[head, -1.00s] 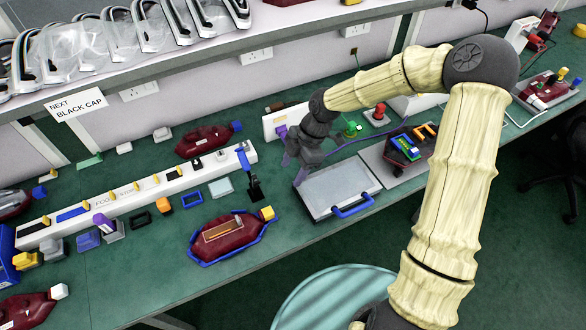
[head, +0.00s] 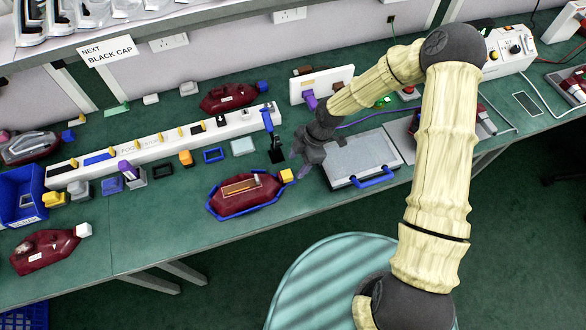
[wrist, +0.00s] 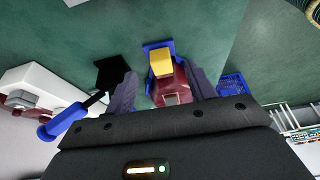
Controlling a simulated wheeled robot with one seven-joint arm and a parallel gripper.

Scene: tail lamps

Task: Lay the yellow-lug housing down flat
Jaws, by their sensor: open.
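The yellow-lug housing is a dark red lamp housing (head: 232,200) with a yellow block, the lug (head: 286,176), at its right end. It sits within a blue rim on the green bench, with an orange-brown strip on its upper face. My gripper (head: 299,167) is just right of the yellow lug and above the bench. In the wrist view, the yellow lug (wrist: 160,62) and part of the red housing (wrist: 178,92) show between my two spread, purple-grey fingers. My gripper is open with nothing held. I cannot tell whether either finger touches the lug.
A grey case with a blue handle (head: 372,181) lies right of my gripper. A black stand with a blue lever (head: 276,156) is close behind the lug. A long white rack (head: 165,150) runs behind the housing. Bench in front of the housing is clear.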

